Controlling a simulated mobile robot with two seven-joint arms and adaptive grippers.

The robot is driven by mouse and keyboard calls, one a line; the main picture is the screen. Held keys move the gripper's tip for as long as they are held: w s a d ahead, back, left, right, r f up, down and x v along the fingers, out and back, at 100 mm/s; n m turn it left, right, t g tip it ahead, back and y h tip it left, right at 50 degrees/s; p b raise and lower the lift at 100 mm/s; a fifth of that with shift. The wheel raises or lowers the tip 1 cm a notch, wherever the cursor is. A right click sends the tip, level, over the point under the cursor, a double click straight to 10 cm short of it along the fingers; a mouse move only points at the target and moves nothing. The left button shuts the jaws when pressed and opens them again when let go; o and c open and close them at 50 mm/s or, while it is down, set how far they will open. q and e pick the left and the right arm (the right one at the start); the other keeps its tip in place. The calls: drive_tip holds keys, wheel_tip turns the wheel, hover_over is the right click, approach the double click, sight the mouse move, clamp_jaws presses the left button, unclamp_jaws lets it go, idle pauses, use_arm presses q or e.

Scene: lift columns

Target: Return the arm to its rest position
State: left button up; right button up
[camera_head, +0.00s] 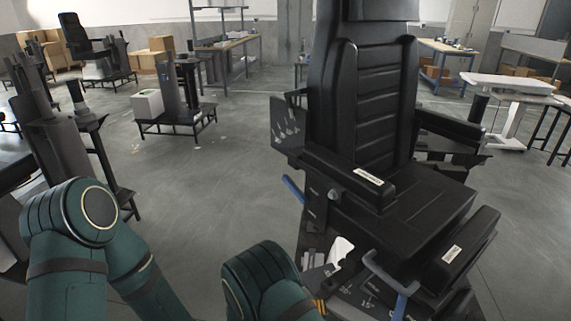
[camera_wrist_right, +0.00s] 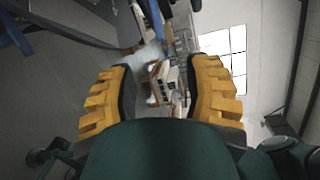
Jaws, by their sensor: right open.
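My right gripper (camera_wrist_right: 162,68) shows in the right wrist view, its two yellow, ribbed fingers spread wide apart with nothing between them. Behind the gap lie blurred shelves or furniture and the floor, all at a distance. In the head view, green arm links of mine rise at the lower left and bottom middle. My left gripper is out of sight.
A large black seat (camera_head: 375,110) with armrests stands close in front, right of the middle. Blue handles (camera_head: 390,270) stick out at its base. A cart with a white box (camera_head: 147,104) stands back left. Workbenches (camera_head: 225,50) line the back. Grey floor (camera_head: 220,160) is clear left of the seat.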

drive_tip(key=s+d+f+m+g+y, duration=0.2)
drive_tip(key=s+f+m+g+y, duration=0.5)
drive_tip(key=s+f+m+y, duration=0.6)
wheel_tip(320, 180, up, 7)
drive_tip(key=m+t+y, duration=0.7)
drive_tip(key=m, duration=1.7)
drive_tip(key=shift+w+y, duration=0.2)
drive_tip(key=shift+y, duration=0.2)
drive_tip(key=shift+d, duration=0.1)
